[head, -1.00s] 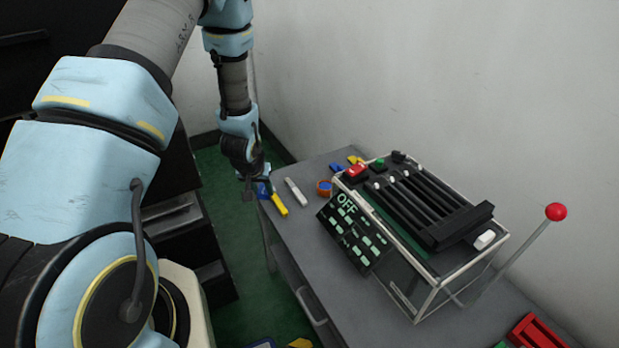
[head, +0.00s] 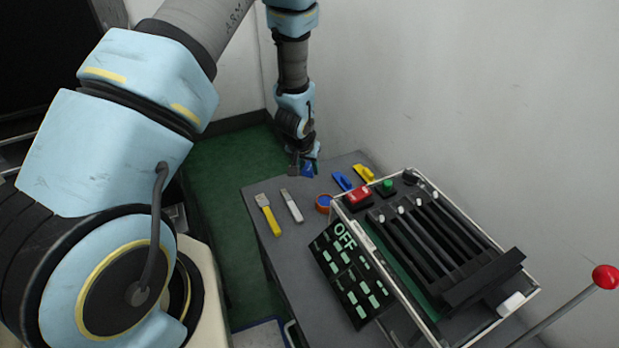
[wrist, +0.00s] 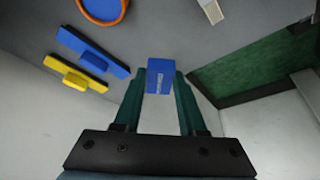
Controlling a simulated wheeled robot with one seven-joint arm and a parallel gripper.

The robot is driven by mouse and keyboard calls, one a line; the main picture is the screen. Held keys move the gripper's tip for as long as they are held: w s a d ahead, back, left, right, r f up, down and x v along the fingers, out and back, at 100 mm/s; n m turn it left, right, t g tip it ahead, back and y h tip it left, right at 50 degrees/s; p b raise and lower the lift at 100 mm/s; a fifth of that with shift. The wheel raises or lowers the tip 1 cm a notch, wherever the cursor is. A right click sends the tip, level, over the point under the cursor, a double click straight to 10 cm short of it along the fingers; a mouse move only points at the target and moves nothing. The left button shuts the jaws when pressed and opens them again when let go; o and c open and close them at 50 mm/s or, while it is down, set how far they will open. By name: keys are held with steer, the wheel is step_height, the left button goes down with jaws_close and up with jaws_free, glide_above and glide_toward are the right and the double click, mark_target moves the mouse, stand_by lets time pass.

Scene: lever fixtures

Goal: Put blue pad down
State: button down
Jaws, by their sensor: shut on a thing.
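My gripper (head: 307,168) is above the far end of the grey table (head: 300,243), near the wall. In the wrist view my gripper (wrist: 160,84) has its two green fingers shut on the blue pad (wrist: 160,75), a small blue block with faint pale print on one face. The blue pad (head: 308,171) shows small at the fingertips in the head view. I cannot tell for sure whether it touches the table top.
A blue-handled tool (head: 342,181) and a yellow one (head: 365,173) lie right of my gripper. An orange-rimmed round thing (head: 324,203), a scraper (head: 291,206) and a yellow-handled brush (head: 267,214) lie nearer. The lever panel (head: 430,235) stands at right.

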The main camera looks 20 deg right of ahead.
mark_target(308, 189)
steer(key=shift+f, duration=2.65)
steer(key=shift+f, duration=0.15)
steer(key=shift+c, duration=2.4)
jaws_free()
